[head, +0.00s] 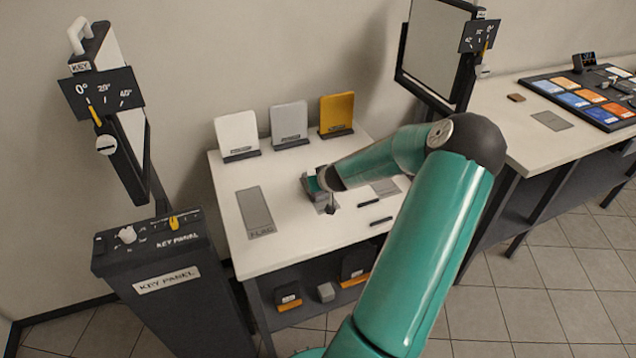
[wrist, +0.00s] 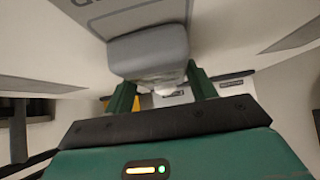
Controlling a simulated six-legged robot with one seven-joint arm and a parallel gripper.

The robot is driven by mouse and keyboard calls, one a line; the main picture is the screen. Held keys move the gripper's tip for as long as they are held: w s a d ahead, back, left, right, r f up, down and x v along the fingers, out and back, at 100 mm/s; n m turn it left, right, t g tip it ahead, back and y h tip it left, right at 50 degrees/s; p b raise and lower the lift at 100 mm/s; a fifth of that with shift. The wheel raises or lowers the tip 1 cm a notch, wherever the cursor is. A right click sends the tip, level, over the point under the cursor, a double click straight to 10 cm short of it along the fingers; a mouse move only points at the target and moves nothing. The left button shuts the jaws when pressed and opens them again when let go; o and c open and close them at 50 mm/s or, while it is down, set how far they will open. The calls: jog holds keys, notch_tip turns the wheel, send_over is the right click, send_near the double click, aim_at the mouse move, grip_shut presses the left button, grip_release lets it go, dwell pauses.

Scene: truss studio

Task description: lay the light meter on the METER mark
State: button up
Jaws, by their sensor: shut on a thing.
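My gripper (wrist: 160,82) is shut on a grey block with a rounded edge (wrist: 148,48), which I take to be the light meter; a small whitish part shows between the green fingers. In the head view my gripper (head: 318,188) is over the middle of the white table, and the held thing is too small to make out there. A grey lettered plate shows behind the block in the wrist view, its word cut off. A grey mark (head: 385,187) lies right of my gripper, partly behind my arm, its label unreadable. I cannot tell which mark reads METER.
The white table (head: 290,235) has a FLAG mark (head: 255,208) at left and two dark sticks (head: 375,212) at right. White (head: 237,132), grey (head: 289,122) and orange (head: 337,112) cards stand at the back. A KEY PANEL stand (head: 160,270) is at left. The right table holds another grey mark (head: 551,120).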

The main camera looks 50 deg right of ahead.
jog(key=shift+f, duration=0.15)
jog(key=o, duration=1.2)
jog(key=shift+c, duration=0.2)
